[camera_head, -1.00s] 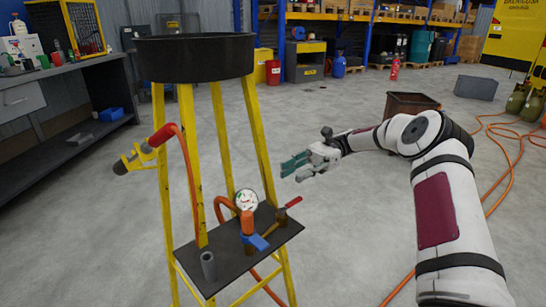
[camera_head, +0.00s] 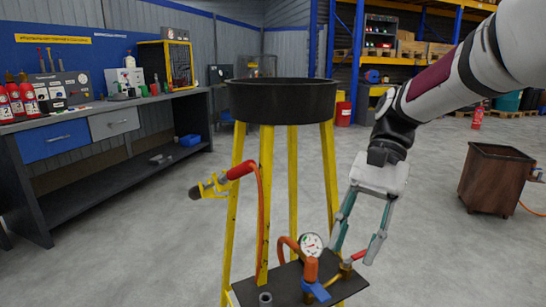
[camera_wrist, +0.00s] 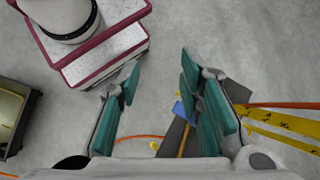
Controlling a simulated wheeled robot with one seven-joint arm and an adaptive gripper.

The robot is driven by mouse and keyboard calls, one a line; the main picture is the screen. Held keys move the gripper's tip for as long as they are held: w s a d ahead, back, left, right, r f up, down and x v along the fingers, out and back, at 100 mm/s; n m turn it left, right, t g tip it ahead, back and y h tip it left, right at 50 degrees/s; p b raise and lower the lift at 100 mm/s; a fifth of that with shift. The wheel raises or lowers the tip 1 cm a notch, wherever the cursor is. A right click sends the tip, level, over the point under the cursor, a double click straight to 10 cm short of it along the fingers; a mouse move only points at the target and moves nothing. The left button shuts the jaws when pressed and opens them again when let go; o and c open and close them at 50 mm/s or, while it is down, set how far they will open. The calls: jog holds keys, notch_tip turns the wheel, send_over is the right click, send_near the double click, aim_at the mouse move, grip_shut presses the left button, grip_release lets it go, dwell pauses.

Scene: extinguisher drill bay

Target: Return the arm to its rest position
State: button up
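My arm comes in from the upper right of the head view and bends down. My gripper (camera_head: 355,254) hangs with its fingers pointing down, apart and with nothing between them. In the picture it overlaps the right side of the yellow stand's dark shelf (camera_head: 283,285); I cannot tell how near it is. In the wrist view my gripper (camera_wrist: 160,80) has spread green finger pads with grey floor between them. The shelf (camera_wrist: 172,138) and a blue handle (camera_wrist: 179,110) show partly behind the right finger.
A brown bin (camera_head: 495,180) stands right. A workbench (camera_head: 100,165) runs along the left. Open floor lies between.

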jog(key=s+d+f+n+t+h, duration=0.2)
jog(key=s+d+n+t+h, duration=0.1)
jog(key=s, duration=0.9)
jog(key=s+d+f+n+t+h, duration=0.2)
jog(key=s+d+n+t, duration=0.15)
jog(key=s, duration=0.75)
notch_tip(320, 180, up, 30)
jog(key=t+p, duration=0.4)
jog(key=p, duration=2.4)
